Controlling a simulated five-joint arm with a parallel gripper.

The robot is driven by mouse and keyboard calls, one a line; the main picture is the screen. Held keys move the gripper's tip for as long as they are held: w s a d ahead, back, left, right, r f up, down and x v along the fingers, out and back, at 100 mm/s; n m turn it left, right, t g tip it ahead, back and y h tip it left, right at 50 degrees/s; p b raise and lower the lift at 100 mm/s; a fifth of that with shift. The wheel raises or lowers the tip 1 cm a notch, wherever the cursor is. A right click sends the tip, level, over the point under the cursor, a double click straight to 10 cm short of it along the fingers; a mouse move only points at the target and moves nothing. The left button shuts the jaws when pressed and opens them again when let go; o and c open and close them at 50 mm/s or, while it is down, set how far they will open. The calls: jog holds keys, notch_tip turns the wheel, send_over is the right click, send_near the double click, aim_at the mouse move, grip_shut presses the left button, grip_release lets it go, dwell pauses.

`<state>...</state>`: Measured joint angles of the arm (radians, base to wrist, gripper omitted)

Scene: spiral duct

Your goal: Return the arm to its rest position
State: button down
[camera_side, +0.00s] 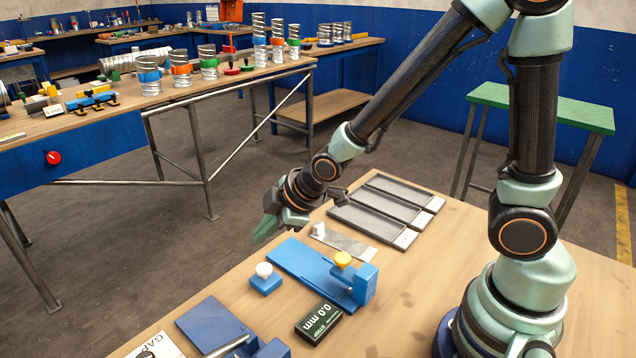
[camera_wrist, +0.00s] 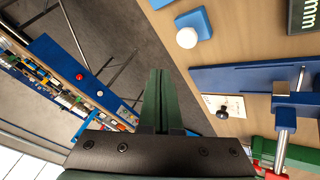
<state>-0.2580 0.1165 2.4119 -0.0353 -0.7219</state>
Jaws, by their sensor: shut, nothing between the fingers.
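My gripper (camera_side: 266,233) hangs beyond the left edge of the wooden table, beside the blue fixtures, with its green fingers pointing down to the left. It is shut and empty. In the wrist view its two dark green fingers (camera_wrist: 158,88) lie together, with the grey floor and the table edge behind them. My arm is stretched out and bent down over the table. The fingers appear apart from everything on the table.
A long bench (camera_side: 120,125) with duct pieces stands left.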

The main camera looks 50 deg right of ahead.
dwell(0.5)
jog(key=s+d+r+m+g+h, duration=0.1)
jog(key=s+d+r+m+h, duration=0.1)
jog(key=s+d+r+m, duration=0.8)
notch_tip(320, 180, up, 4)
jog(key=shift+s+d+f+m+g, duration=0.15)
jog(key=shift+s+d+m+g, duration=0.15)
jog(key=shift+s+m, duration=0.5)
